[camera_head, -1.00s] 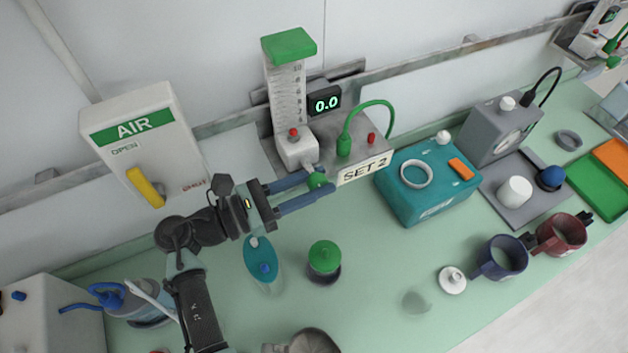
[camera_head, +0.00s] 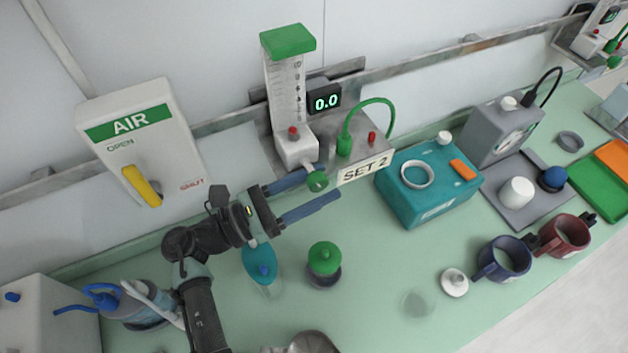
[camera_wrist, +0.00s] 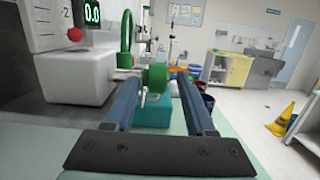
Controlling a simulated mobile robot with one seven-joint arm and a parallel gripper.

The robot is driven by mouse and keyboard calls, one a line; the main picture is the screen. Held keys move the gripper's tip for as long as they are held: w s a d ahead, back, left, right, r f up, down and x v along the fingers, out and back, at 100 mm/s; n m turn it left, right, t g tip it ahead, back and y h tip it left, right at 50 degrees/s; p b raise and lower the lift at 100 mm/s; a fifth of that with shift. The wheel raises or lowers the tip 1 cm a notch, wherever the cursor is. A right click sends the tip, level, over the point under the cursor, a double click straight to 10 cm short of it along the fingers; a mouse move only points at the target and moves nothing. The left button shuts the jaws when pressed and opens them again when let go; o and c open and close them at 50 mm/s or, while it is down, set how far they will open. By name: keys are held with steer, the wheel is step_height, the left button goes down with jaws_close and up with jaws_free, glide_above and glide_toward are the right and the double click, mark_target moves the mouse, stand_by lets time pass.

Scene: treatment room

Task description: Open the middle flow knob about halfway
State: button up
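The green flow knob (camera_head: 317,181) sticks out from the white block at the base of a clear, green-capped flow tube (camera_head: 287,92). The small display (camera_head: 325,102) beside it reads 0.0, and the plate below reads "SET 2". My gripper (camera_head: 321,183) is open, its two blue fingers on either side of the knob. In the wrist view the knob (camera_wrist: 155,77) lies between the fingertips, nearer the left finger and clear of the right one. I cannot tell whether the left finger touches it. How far the knob is turned does not show.
A white AIR box (camera_head: 140,140) with a yellow lever (camera_head: 142,186) hangs at the left. A green-lidded jar (camera_head: 324,262) stands below my gripper, near a teal bottle (camera_head: 260,262). A teal box (camera_head: 427,190) stands to the right. Another flow unit (camera_head: 590,40) is at the far right.

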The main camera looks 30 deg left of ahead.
steer(key=shift+w+a, duration=0.1)
steer(key=shift+s+a, duration=0.2)
steer(key=v, duration=1.2)
steer(key=shift+s, duration=0.25)
steer(key=shift+g+y, duration=0.5)
steer(key=shift+g, duration=0.1)
steer(key=r+p+x, duration=0.1)
steer(key=p+x, duration=0.1)
steer(key=x, duration=0.2)
steer(key=r+p+x, duration=0.1)
steer(key=p+x, duration=0.2)
steer(key=x, duration=0.2)
steer(key=r+p+x, duration=0.1)
steer(key=p+x, duration=0.1)
steer(key=x, duration=0.2)
steer(key=shift+w+d, duration=0.1)
steer(key=shift+w, duration=0.25)
